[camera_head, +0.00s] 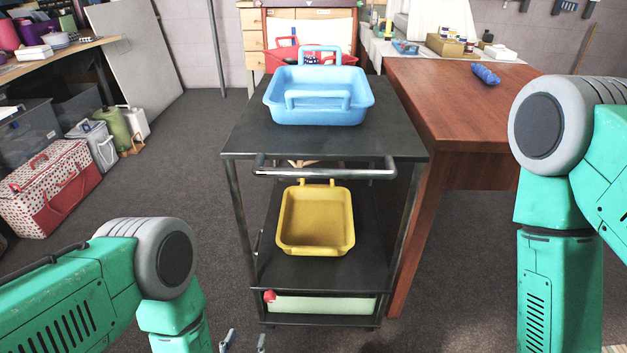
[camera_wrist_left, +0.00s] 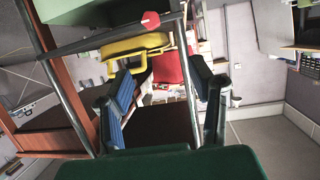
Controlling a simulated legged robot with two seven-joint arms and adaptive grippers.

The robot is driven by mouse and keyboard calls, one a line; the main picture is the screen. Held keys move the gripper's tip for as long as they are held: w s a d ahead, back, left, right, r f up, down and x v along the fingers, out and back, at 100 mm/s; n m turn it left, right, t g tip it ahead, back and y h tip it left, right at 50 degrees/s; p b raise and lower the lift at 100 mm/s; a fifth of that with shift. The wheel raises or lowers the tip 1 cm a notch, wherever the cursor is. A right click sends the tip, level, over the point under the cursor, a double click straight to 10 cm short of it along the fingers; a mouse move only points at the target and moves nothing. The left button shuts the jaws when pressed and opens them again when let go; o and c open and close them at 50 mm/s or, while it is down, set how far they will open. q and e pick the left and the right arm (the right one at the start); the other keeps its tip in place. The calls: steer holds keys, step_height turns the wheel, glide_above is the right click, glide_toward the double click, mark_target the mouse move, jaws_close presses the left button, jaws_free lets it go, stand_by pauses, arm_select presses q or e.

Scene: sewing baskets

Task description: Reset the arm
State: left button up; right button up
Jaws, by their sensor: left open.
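My left arm comes in from the lower left in the head view, bent downward. The tips of my left gripper (camera_head: 243,343) show at the bottom edge, apart and empty, low in front of the cart. In the left wrist view the two fingers of my left gripper (camera_wrist_left: 165,100) stand wide apart with nothing between them. The cart and a yellow basket (camera_wrist_left: 135,47) show beyond them. My right arm hangs down at the right of the head view; its gripper is outside the picture.
A black cart (camera_head: 240,140) holds a blue basket (camera_head: 318,110) on top and a yellow basket (camera_head: 316,218) on its middle shelf. A wooden table (camera_head: 450,110) stands close at its right. A polka-dot box (camera_head: 55,185) is at left. Floor between is clear.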

arm_select(q)
steer(key=s+a+r+n+g+y, duration=0.1)
steer(key=s+a+r+g, duration=0.1)
steer(key=s+a+g, duration=0.65)
steer(key=s+a+r+g+y, duration=0.1)
steer(key=s+a+r+g, duration=0.3)
steer(key=s, duration=0.8)
step_height(320, 180, up, 17)
steer(key=g+p, duration=0.1)
steer(key=p, duration=1.6)
steer(key=shift+s+a+f, duration=0.2)
steer(key=shift+s+a, duration=0.1)
steer(key=shift+s, duration=0.05)
